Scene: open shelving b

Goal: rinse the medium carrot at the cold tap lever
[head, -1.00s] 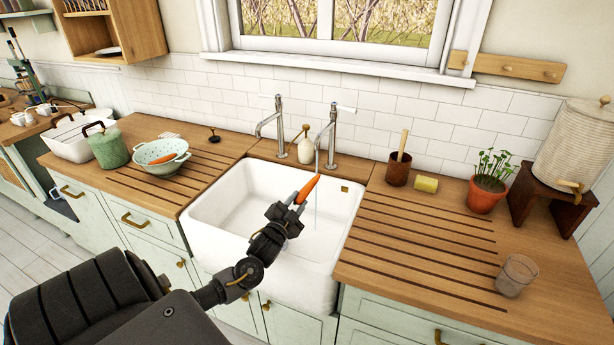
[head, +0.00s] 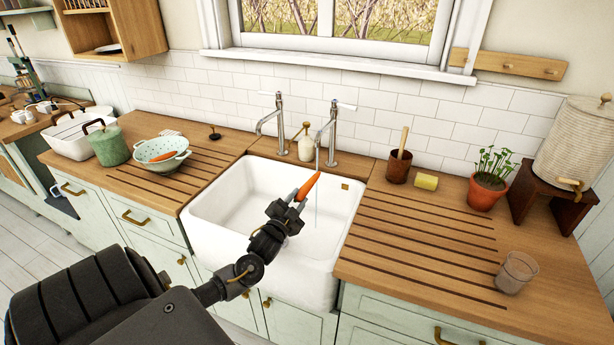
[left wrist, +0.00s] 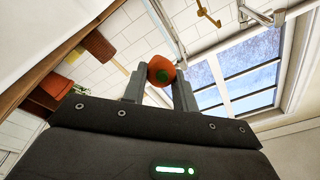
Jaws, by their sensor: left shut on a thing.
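My left gripper (head: 297,201) is shut on an orange carrot (head: 308,186) and holds it over the white sink (head: 225,214). In the left wrist view the carrot's round end (left wrist: 161,71) sits between both fingers. The right tap (head: 333,131) is running, and a thin stream of water (head: 316,200) falls at the carrot's right side. I cannot tell whether the stream touches it. The left tap (head: 277,117) shows no water. My right gripper is not in view.
A colander (head: 165,166) with another carrot (head: 162,157) stands left of the sink by a green pot (head: 106,144). A soap bottle (head: 305,146) stands between the taps. A glass (head: 516,273), a yellow sponge (head: 426,181) and a potted plant (head: 488,190) stand on the right counter.

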